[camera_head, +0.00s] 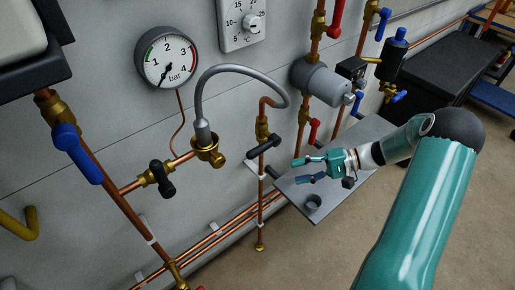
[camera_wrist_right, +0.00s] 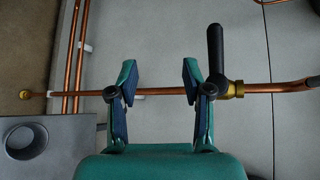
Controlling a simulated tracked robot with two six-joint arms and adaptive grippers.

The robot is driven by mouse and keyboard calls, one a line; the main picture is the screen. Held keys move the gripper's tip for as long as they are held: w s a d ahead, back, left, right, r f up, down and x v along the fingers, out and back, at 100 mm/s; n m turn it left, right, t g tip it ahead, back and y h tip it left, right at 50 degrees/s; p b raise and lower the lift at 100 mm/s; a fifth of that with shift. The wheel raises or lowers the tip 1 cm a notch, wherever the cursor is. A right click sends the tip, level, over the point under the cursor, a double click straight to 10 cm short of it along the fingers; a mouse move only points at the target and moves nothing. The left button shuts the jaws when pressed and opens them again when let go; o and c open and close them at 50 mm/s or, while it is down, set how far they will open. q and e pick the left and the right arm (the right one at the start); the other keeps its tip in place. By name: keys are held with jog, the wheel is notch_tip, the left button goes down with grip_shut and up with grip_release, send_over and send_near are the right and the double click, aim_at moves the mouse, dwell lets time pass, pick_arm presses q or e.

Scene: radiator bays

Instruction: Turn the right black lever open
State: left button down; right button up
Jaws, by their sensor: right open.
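The right black lever (camera_head: 263,148) sits on a brass valve on a thin vertical copper pipe, in the middle of the head view. It lies crosswise to that pipe. In the right wrist view the lever (camera_wrist_right: 215,50) points up beside the brass fitting (camera_wrist_right: 232,90), just outside the right-hand finger. My right gripper (camera_head: 300,171) is open and empty, a little right of and below the lever. In the wrist view the fingers of the gripper (camera_wrist_right: 158,78) are apart, with the copper pipe showing between them; contact cannot be told. My left gripper is not in view.
Another black lever (camera_head: 162,178) is on the pipe to the left, near a grey hose (camera_head: 240,70) and a gauge (camera_head: 166,58). A grey shelf (camera_head: 325,195) with a round cup (camera_head: 313,202) lies under my right gripper. A red lever (camera_head: 313,131) stands close above it.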

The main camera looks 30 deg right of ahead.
aim_at(265, 150)
jog(key=d+r+t, duration=0.3)
jog(key=d+r, duration=0.2)
jog(key=r, duration=0.2)
jog(key=shift+y, duration=0.3)
jog(key=p+x, duration=0.1)
jog(key=x, duration=0.4)
jog(key=p+x, duration=0.2)
jog(key=x, duration=0.4)
jog(key=p+x, duration=0.1)
jog(key=x, duration=0.4)
jog(key=shift+s+a+f, duration=0.1)
jog(key=shift+a+f, duration=0.3)
jog(key=shift+a, duration=0.05)
grip_shut()
